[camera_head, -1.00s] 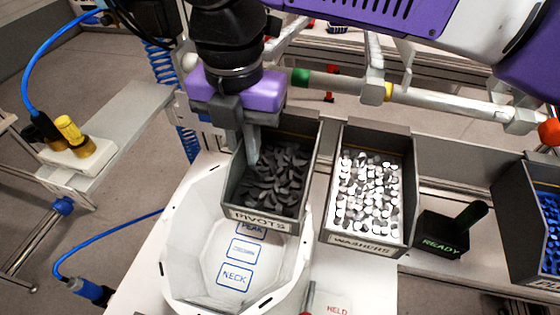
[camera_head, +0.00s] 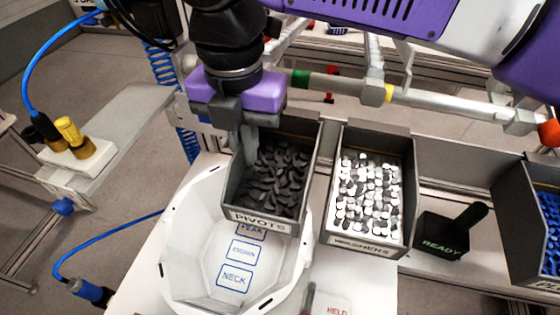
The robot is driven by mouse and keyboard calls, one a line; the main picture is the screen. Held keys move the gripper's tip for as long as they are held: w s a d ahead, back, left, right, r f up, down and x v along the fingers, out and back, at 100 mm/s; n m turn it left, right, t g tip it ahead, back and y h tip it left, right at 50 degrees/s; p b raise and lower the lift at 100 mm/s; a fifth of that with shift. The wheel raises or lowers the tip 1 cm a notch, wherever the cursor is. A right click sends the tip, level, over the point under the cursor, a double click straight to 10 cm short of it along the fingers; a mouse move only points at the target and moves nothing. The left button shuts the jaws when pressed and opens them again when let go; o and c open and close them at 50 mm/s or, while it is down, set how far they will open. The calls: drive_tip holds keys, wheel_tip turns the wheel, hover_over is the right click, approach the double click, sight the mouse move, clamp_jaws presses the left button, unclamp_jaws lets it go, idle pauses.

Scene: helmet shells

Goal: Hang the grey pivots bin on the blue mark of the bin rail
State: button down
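The grey pivots bin (camera_head: 262,222), labelled PIVOTS and filled with dark pieces, stands upright left of the washers bin and overlaps the white shell tray in the picture. My gripper (camera_head: 246,150) points down at the bin's back left corner, its fingers at or just inside the wall. I cannot tell whether they grip the wall. The bin rail (camera_head: 340,83) runs behind the bins, with a green mark (camera_head: 300,79), a yellow mark (camera_head: 388,93) and an orange end (camera_head: 549,132). I see no blue mark on it; my gripper and arm cover its left part.
The washers bin (camera_head: 360,246) stands close on the right. Beyond it are a black READY block (camera_head: 442,240) and a bin of blue parts (camera_head: 520,225). The white tray (camera_head: 178,255) has outlined labels inside. A red-handled tool lies at the front edge.

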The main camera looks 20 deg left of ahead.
drive_tip(key=shift+r+p, duration=0.25)
drive_tip(key=shift+p, duration=0.05)
idle(0.5)
drive_tip(key=shift+r+p, duration=0.35)
drive_tip(key=shift+p, duration=0.1)
drive_tip(key=shift+r+p, duration=0.2)
drive_tip(key=shift+p, duration=0.1)
drive_tip(key=shift+r+p, duration=0.35)
drive_tip(key=shift+p, duration=0.1)
drive_tip(key=shift+r+p, duration=0.4)
drive_tip(key=shift+p, duration=0.15)
drive_tip(key=shift+s, duration=0.15)
drive_tip(key=s+p, duration=0.2)
drive_tip(key=s, duration=0.7)
drive_tip(key=shift+s+d, duration=0.3)
drive_tip(key=shift+s, duration=0.05)
idle(0.3)
